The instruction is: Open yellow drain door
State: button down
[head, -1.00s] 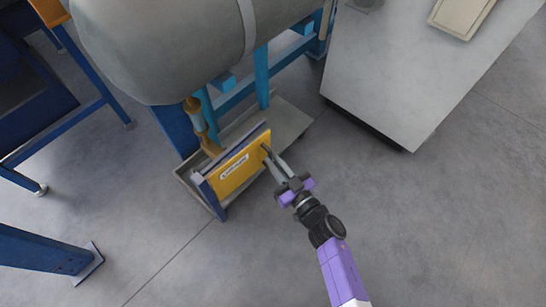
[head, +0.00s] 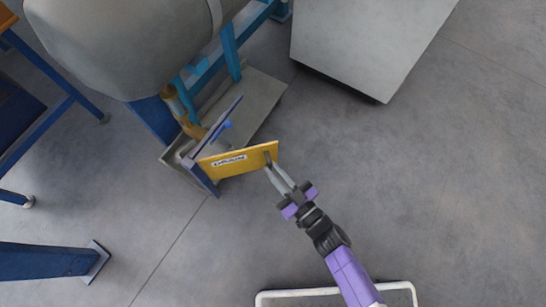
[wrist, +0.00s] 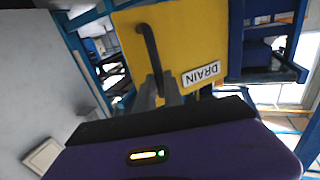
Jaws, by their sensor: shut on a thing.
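The yellow drain door (head: 238,161) stands partly swung out from its blue frame (head: 213,130), hinged on its left side in the head view. It carries a white DRAIN label (head: 229,161). In the wrist view the door (wrist: 180,40) fills the upper middle, with the label (wrist: 200,73) upside down and a dark bar handle (wrist: 150,50). My gripper (head: 270,166) is at the door's free right edge, its fingers shut on the handle. In the wrist view the fingertips (wrist: 160,92) meet the handle's lower end.
A grey tank (head: 125,45) on blue legs stands above and behind the door. A shallow grey tray (head: 255,105) lies under it. A grey cabinet (head: 365,45) is at the upper right. A blue post (head: 45,260) stands at the lower left. The floor (head: 450,180) to the right is clear.

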jog(key=s+a+m+t+h+b, duration=0.1)
jog(key=s+a+m+h+b, duration=0.1)
jog(key=s+a+m+h, duration=0.1)
jog(key=s+a+m+t+h+b, duration=0.2)
jog(key=s+a+m+h+b, duration=0.1)
jog(key=s+h, duration=0.4)
jog(key=shift+s+a+r+m+b, duration=0.15)
jog(key=shift+s+a+m+b, duration=0.3)
jog(key=shift+s+a, duration=1.05)
jog(key=shift+s, duration=0.15)
jog(key=c, duration=1.5)
grip_release()
jog(key=shift+d+h, duration=0.15)
jog(key=shift+h, duration=0.15)
jog(key=shift+o, duration=0.2)
